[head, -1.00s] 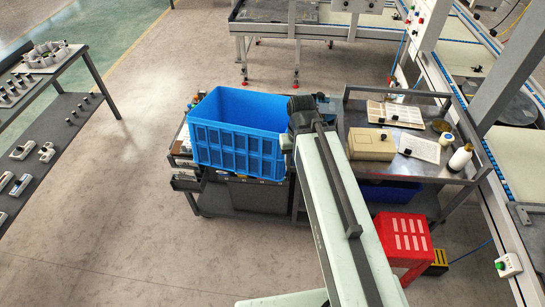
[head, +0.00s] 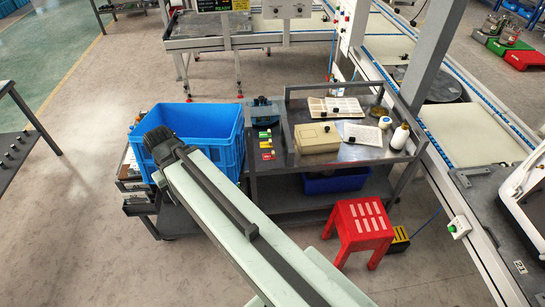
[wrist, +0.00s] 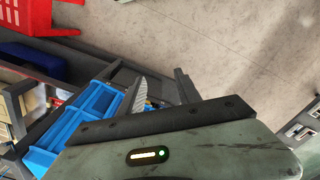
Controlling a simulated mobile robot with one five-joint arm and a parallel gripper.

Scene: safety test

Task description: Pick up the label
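I cannot tell for sure which thing is the label. Small coloured cards, green, yellow and red (head: 266,145), lie on the cart beside the blue crate. A white printed sheet (head: 364,134) and a pale sheet with panels (head: 334,107) lie on the cart's top, each with a small black thing on it. In the wrist view my gripper (wrist: 161,88) has its two fingers apart with nothing clearly held between them. The blue crate (wrist: 88,118) is left of the fingers there. In the head view my arm crosses in front of the crate and my gripper is hidden.
The blue crate (head: 222,125) stands left of the grey cart (head: 290,186). A beige box (head: 317,139) and white bottle (head: 400,136) stand on the cart. A red stool (head: 361,226) is in front. Conveyors run behind and at right.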

